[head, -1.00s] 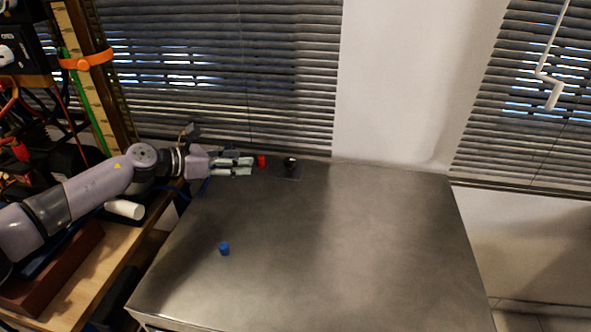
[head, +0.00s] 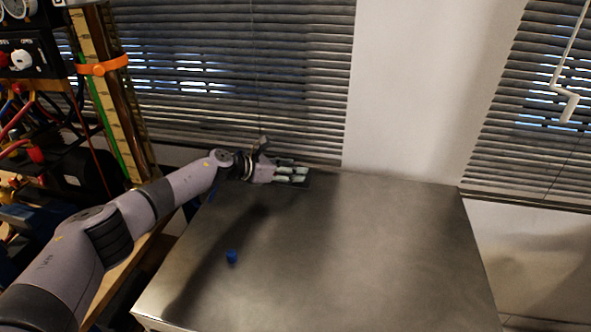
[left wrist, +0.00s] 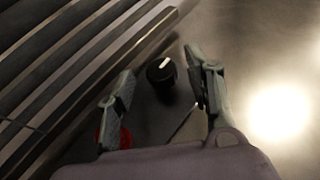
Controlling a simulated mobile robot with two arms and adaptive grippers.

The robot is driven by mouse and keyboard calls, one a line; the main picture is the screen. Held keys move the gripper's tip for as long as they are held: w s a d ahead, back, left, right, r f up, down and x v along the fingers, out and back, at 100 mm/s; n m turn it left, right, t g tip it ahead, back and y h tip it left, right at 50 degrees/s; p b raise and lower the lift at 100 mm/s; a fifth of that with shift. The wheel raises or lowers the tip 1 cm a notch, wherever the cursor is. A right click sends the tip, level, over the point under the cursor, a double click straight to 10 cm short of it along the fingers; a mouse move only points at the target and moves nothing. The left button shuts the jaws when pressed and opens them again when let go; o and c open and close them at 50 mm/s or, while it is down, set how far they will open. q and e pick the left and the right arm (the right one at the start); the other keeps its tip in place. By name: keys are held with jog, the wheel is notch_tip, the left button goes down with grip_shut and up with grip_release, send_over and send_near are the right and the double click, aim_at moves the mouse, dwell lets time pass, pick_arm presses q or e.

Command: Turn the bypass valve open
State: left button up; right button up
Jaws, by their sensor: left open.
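A round black knob (left wrist: 161,71) with a white pointer line sits on the tabletop, just ahead of my left gripper in the left wrist view. It is between the lines of the two fingers, with a gap on each side. In the head view the knob is hidden by my left gripper (head: 303,177), which is low over the dark base plate near the table's far edge. The left gripper is open and empty. No label on the knob shows. My right gripper is in neither view.
A red object (left wrist: 125,138) lies partly hidden behind the left finger in the left wrist view. Blinds (head: 230,80) hang behind the far edge. Cabled equipment (head: 35,145) stands at the left. The table's right side is clear.

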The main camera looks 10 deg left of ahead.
pick_arm(q)
jog(key=shift+w+d+f, duration=0.25)
jog(key=shift+w+d, duration=0.25)
jog(key=shift+c, duration=0.6)
